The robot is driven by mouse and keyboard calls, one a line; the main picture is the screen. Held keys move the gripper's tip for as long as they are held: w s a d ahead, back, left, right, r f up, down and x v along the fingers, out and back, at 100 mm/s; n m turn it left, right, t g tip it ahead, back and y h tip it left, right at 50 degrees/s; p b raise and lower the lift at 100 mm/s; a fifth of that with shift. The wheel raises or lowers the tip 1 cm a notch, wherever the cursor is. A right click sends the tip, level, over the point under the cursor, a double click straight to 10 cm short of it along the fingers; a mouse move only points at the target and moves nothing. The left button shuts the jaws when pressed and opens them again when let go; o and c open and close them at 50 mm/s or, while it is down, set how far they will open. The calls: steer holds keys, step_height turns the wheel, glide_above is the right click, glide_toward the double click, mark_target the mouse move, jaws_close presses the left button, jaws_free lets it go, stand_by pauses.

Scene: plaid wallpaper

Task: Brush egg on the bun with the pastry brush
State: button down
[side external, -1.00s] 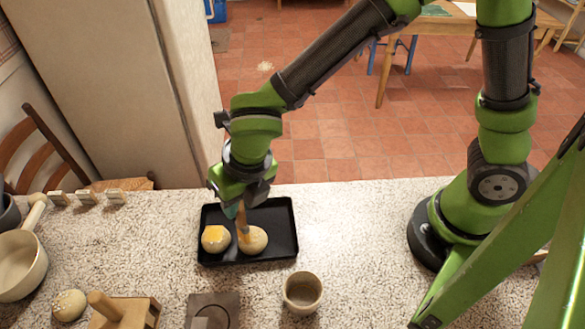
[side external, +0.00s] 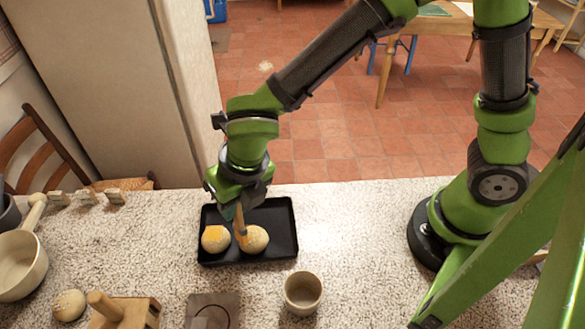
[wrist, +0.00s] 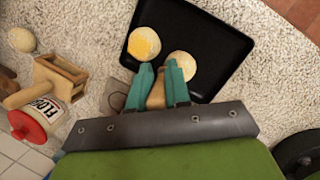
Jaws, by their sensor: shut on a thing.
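My gripper (side external: 240,207) is shut on the wooden pastry brush (side external: 239,222) and holds it point down over the black tray. In the wrist view the teal fingers (wrist: 161,88) close around the brush handle (wrist: 156,95). The brush end is at the left side of the right bun (side external: 256,240); contact is hard to tell. The left bun (side external: 215,239) has a yellow egg patch on top, clear in the wrist view (wrist: 144,43). Both buns sit on the black tray (side external: 282,222). The brush's bristles are mostly hidden in the wrist view.
A small beige cup (side external: 302,293) stands in front of the tray. A dark square board (side external: 212,312), a wooden holder (side external: 127,311), a loose round bun (side external: 69,305) and a pan (side external: 20,266) are at front left.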

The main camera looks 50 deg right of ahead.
steer(key=shift+s+d, duration=0.1)
steer(key=shift+d, duration=0.7)
stand_by(0.8)
steer(key=shift+a, duration=0.1)
steer(key=shift+a, duration=0.85)
steer(key=shift+d+f, duration=0.1)
steer(key=shift+d, duration=0.85)
steer(key=shift+a, duration=0.9)
steer(key=shift+d, duration=0.1)
steer(key=shift+d, duration=0.85)
